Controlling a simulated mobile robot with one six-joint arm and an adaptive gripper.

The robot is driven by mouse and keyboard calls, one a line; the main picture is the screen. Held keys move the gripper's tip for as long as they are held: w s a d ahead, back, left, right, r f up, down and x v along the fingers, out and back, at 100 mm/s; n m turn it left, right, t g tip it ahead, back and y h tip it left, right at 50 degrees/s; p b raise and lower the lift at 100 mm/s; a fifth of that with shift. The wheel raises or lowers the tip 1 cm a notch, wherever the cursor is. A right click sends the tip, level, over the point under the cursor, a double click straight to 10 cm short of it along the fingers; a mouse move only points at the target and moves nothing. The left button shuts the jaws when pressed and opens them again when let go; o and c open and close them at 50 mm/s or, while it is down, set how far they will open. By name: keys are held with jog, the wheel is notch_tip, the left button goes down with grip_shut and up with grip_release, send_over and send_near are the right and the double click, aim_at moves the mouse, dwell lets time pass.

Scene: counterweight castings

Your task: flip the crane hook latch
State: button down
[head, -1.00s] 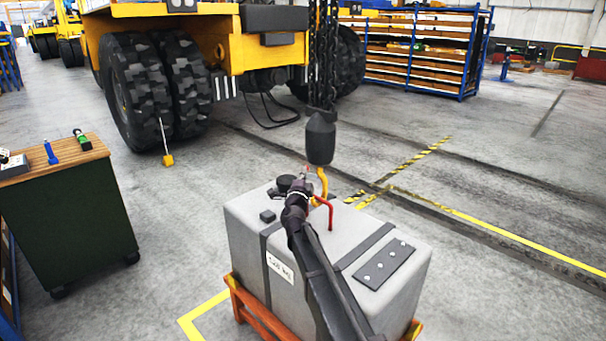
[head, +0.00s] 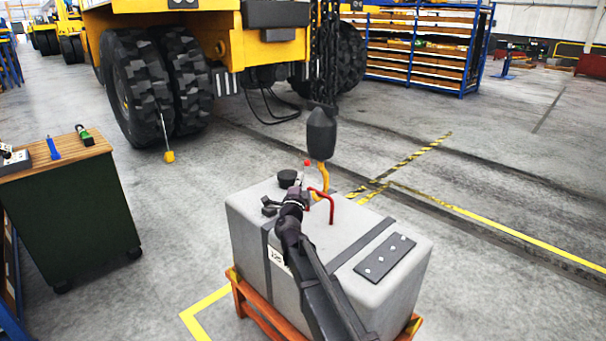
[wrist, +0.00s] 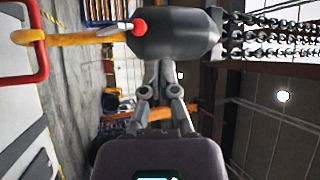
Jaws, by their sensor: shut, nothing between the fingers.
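The crane hook (head: 322,181) is yellow and hangs under a black hook block (head: 321,133) on chains. In the wrist view the hook (wrist: 75,35) lies sideways at upper left, beside the black block (wrist: 175,36). A small latch lever (wrist: 121,28) with a red knob (wrist: 140,27) lies along the hook's shank near the block; the knob (head: 307,162) also shows in the head view. My gripper (wrist: 160,68) is shut and empty, its fingertips close to the block's side. In the head view my gripper (head: 303,184) is left of the hook, partly hidden by my wrist.
The grey counterweight casting (head: 380,285) stands below on an orange stand (head: 262,318). A red lifting loop (head: 331,208) rises from its top near the hook. A green cabinet (head: 75,225) is at left and a yellow truck (head: 210,45) behind.

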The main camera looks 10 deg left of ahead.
jog(key=s, duration=0.6)
jog(key=shift+s, duration=0.3)
jog(key=shift+d, duration=0.15)
jog(key=s+d+f+n+g+y+p, duration=0.2)
jog(key=s+d+f+n+g+p, duration=0.1)
jog(key=d+f+n+g, duration=0.45)
jog(key=s+d+f+n+g+y+p, duration=0.2)
jog(key=s+d+f+n+g, duration=0.3)
jog(key=d+n, duration=0.45)
jog(key=s+d+f+m+g+h+p, duration=0.1)
jog(key=s+d+f+g+h, duration=0.1)
jog(key=s+d+g, duration=0.2)
jog(key=s+d+f+g+h+p, duration=0.1)
jog(key=s+d+g, duration=0.4)
jog(key=s+d, duration=0.5)
jog(key=d+f+h, duration=0.1)
jog(key=d, duration=0.5)
jog(key=shift+s+m+h, duration=0.4)
